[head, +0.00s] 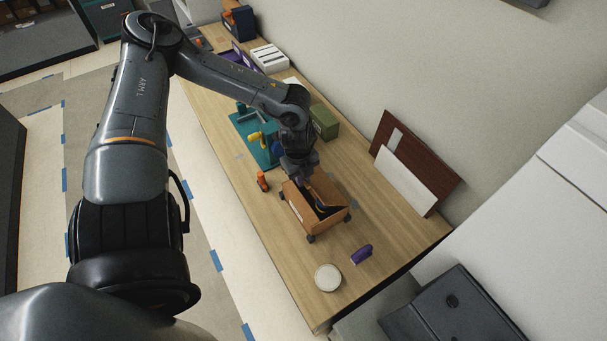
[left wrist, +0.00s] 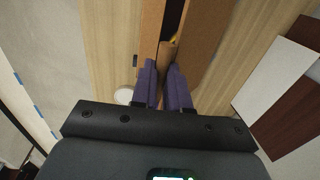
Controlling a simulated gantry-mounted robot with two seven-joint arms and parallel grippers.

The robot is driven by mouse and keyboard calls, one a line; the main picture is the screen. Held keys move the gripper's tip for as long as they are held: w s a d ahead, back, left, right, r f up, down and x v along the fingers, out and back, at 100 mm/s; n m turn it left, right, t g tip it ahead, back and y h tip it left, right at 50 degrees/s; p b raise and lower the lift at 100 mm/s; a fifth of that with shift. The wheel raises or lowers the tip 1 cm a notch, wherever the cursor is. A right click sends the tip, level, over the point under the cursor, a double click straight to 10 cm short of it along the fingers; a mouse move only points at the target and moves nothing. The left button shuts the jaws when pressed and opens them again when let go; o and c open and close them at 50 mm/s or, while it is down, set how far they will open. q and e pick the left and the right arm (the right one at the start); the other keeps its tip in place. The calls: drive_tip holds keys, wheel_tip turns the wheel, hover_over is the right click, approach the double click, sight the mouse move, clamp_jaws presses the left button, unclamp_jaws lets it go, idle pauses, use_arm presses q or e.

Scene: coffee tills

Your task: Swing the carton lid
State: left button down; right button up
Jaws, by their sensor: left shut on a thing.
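The brown cardboard carton (head: 297,205) stands on the wooden table, with a dark opening showing at its right side. My left gripper (head: 306,185) is over the carton and partly hides it. In the left wrist view, the purple fingers of my left gripper (left wrist: 165,88) are shut on a narrow brown edge of the carton lid (left wrist: 167,52). The carton's brown panels (left wrist: 207,45) lie on both sides of a dark gap, where a small yellow thing shows. How far the lid is swung is hard to tell. My right gripper is not in view.
A round pale disc (head: 328,277) and a purple object (head: 361,254) lie near the table's close end. An orange item (head: 262,181) is left of the carton. A green box (head: 324,122) and a teal mat (head: 243,124) are behind. White and dark-red boards (head: 404,180) lean on the wall.

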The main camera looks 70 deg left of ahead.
use_arm(q)
drive_tip(key=s+f, duration=0.3)
drive_tip(key=f, duration=0.2)
drive_tip(key=shift+s+d+f, duration=0.2)
drive_tip(key=shift+d+f, duration=0.05)
drive_tip(key=shift+f, duration=0.05)
idle(0.4)
drive_tip(key=c, duration=1.4)
unclamp_jaws()
drive_tip(key=o, duration=0.4)
drive_tip(key=shift+w+r, duration=0.1)
drive_tip(key=shift+w, duration=0.1)
drive_tip(key=shift+s, duration=0.15)
